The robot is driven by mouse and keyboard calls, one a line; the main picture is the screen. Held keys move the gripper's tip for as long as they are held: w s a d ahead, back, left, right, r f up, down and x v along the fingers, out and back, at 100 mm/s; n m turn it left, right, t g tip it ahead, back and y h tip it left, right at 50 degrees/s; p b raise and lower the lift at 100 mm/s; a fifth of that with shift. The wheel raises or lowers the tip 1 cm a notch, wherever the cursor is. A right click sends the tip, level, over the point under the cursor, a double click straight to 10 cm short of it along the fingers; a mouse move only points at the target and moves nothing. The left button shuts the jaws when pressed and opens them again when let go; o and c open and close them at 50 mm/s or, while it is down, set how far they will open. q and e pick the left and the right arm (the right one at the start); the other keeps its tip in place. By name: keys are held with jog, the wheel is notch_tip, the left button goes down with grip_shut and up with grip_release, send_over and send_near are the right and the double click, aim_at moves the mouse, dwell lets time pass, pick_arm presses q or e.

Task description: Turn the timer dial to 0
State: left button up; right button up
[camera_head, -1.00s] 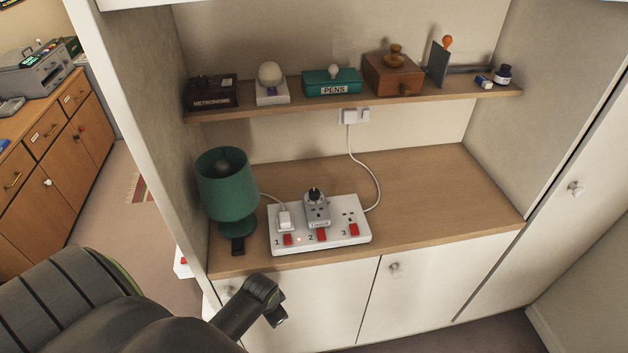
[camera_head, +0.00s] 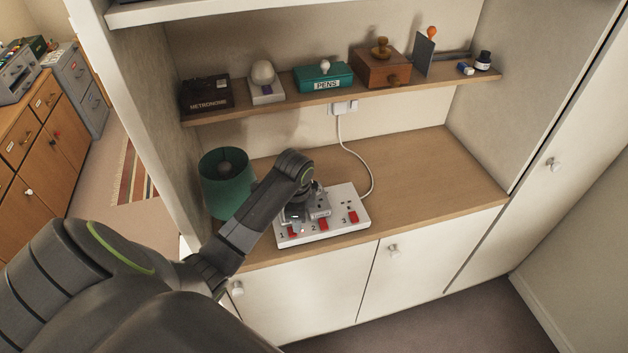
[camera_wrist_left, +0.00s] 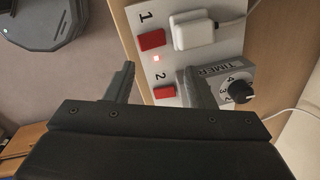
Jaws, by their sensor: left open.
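The grey timer (camera_wrist_left: 228,71) is plugged into the white power strip (camera_wrist_left: 213,48). Its black dial (camera_wrist_left: 240,91) has a white mark and numbers around it; which number it points at is too small to tell. My left gripper (camera_wrist_left: 157,70) is open and empty over the strip, by red switch 2. The dial lies outside the finger gap, to the right of the right-hand finger, which overlaps the timer's near edge in this view. My right gripper is out of view.
A white plug (camera_wrist_left: 195,33) with a cable sits in socket 1. A green lamp (camera_head: 222,178) stands just left of my arm. A shelf (camera_head: 430,86) with a metronome, a pens box and other items runs above. The desktop's right side (camera_head: 430,170) is clear.

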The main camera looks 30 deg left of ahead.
pick_arm(q)
jog(key=w+a+r+m+g, duration=0.1)
jog(key=w+a+r+m, duration=0.15)
jog(key=w+r, duration=0.45)
jog(key=w+a+r+m, duration=0.1)
jog(key=w+r+m, duration=0.4)
jog(key=r, duration=0.4)
jog(key=n+b, duration=0.1)
jog(key=b, duration=0.7)
send_over(313, 184)
jog(key=shift+h, duration=0.4)
notch_tip(313, 184, down, 9)
jog(key=shift+f, duration=0.2)
jog(key=shift+f+p, duration=0.6)
jog(key=shift+p, duration=0.35)
notch_tip(313, 184, down, 5)
jog(key=shift+f+p, duration=0.2)
jog(key=shift+p, duration=0.3)
jog(key=shift+f, duration=0.55)
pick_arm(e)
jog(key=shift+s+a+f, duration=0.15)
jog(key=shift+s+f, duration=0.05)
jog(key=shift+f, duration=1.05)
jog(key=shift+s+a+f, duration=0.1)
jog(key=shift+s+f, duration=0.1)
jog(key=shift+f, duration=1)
pick_arm(q)
jog(key=c, duration=1)
